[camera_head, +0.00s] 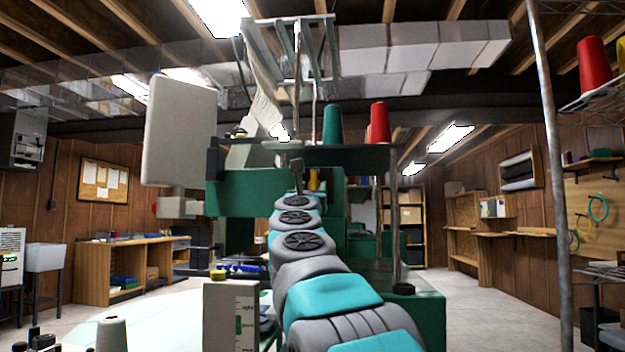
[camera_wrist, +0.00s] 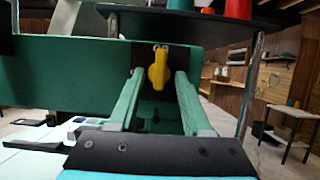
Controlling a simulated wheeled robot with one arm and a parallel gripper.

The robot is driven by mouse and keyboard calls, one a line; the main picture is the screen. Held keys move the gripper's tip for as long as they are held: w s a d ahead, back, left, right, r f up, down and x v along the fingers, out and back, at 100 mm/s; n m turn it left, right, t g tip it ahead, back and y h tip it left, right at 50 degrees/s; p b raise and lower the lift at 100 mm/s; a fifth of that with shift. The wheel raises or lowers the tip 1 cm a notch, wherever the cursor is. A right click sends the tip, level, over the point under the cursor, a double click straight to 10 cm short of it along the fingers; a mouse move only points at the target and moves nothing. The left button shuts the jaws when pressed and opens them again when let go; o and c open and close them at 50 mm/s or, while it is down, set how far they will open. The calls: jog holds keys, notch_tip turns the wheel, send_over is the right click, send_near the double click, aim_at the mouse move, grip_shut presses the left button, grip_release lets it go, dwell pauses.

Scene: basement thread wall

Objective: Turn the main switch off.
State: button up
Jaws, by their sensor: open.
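A yellow rounded lever (camera_wrist: 158,68), the only switch-like part I can make out, hangs on a dark recess of the green machine (camera_wrist: 60,72). Two small round knobs show at its top. My gripper (camera_wrist: 160,76) is open, with its two green fingers to the left and right of the lever in the wrist view. I cannot tell whether the lever is between the fingertips or beyond them, and no touch is visible. In the head view a bit of yellow (camera_head: 314,179) shows beyond my arm, which hides most of the gripper and that part of the machine.
A dark shelf (camera_wrist: 190,22) bearing thread cones runs above the fingers. A grey post (camera_wrist: 249,85) stands close on the right. The sewing machine's pale table (camera_wrist: 30,165) lies low on the left. Open floor shows at the right.

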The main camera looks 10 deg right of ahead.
jog(key=shift+p+x, duration=0.35)
jog(key=shift+x, duration=0.65)
grip_shut()
